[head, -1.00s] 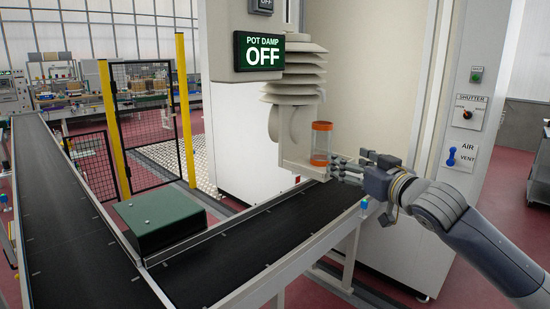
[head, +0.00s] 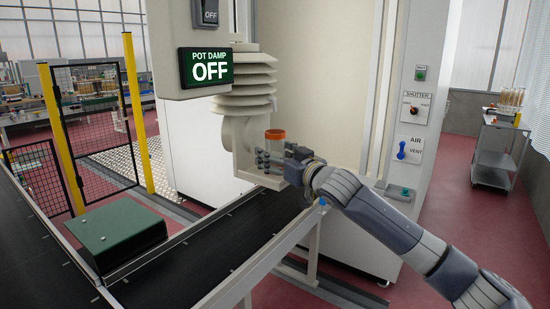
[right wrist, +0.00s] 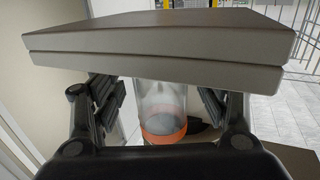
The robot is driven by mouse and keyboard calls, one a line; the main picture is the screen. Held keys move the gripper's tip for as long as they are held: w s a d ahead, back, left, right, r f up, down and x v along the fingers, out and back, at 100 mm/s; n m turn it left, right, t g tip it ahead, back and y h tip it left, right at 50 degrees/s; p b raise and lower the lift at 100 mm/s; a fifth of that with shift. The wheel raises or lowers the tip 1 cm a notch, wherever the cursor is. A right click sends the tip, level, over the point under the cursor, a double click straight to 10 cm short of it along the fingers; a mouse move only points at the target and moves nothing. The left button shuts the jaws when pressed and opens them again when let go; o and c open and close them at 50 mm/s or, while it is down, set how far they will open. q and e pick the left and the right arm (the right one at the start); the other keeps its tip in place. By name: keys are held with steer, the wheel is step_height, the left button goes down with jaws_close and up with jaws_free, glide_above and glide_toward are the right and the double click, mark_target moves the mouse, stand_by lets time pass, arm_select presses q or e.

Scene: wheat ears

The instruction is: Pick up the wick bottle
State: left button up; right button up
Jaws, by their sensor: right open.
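The wick bottle, a clear cylinder with orange ends, stands upright on a pale bracket shelf; its orange top (head: 275,135) shows in the head view, and its clear body (right wrist: 162,98) shows in the right wrist view. My right gripper (head: 270,160) is at the bottle from the right and hides its lower part in the head view. In the right wrist view, the open fingers of my right gripper (right wrist: 162,104) stand on either side of the bottle, with gaps showing. My left gripper is out of view.
A louvred pale housing (head: 245,88) hangs close above the bottle beside the POT DAMP OFF sign (head: 207,68). A black conveyor (head: 195,246) with a green box (head: 115,234) runs below. A panel with switches (head: 412,125) stands to the right.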

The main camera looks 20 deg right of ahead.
steer(key=shift+w+a, duration=0.2)
steer(key=shift+w, duration=0.15)
steer(key=c, duration=1.2)
steer(key=shift+d, duration=0.1)
